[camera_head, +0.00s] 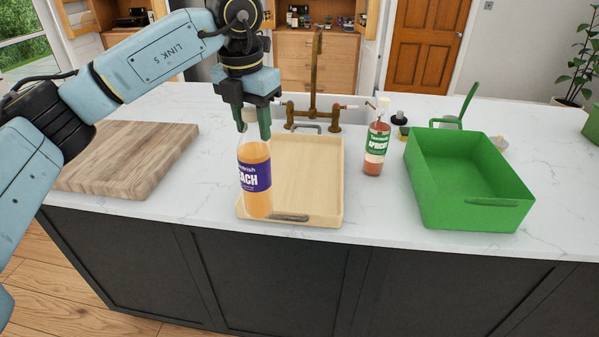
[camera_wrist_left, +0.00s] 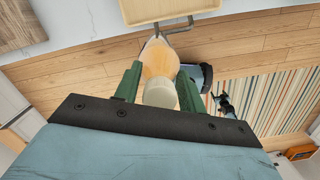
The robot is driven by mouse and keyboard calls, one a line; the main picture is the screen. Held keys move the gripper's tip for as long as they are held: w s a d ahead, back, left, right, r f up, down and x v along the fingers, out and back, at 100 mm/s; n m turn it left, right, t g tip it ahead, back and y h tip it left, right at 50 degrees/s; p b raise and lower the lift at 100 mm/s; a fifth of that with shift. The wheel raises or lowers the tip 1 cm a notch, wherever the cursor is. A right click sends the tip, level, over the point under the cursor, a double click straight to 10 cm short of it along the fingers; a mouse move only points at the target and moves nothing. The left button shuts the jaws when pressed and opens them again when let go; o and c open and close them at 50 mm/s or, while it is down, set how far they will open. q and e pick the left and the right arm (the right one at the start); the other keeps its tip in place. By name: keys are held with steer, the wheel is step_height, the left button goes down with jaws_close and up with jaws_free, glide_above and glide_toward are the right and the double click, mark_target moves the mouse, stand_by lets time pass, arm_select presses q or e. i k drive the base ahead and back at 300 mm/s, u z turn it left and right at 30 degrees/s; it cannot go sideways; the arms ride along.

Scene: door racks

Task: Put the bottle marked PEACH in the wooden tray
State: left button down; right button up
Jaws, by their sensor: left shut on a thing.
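The bottle marked PEACH (camera_head: 256,192), with orange contents and a purple label, is upright in my left gripper (camera_head: 254,128). The green fingers are shut on its neck, and its pale cap shows between them in the left wrist view (camera_wrist_left: 160,92). The wooden tray (camera_head: 318,165) is pale and shallow and looks empty. In the head view the bottle covers the tray's left front part. In the left wrist view the tray (camera_wrist_left: 165,8) is at the top edge. My right gripper is not in view.
A green crate (camera_head: 470,205) is farther right. A wooden board (camera_head: 130,160) lies at the left. A brass tap (camera_head: 315,85) and sink are behind the tray. The counter's front edge is close to the tray.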

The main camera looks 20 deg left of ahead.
mark_target(298, 170)
steer(key=i, duration=0.95)
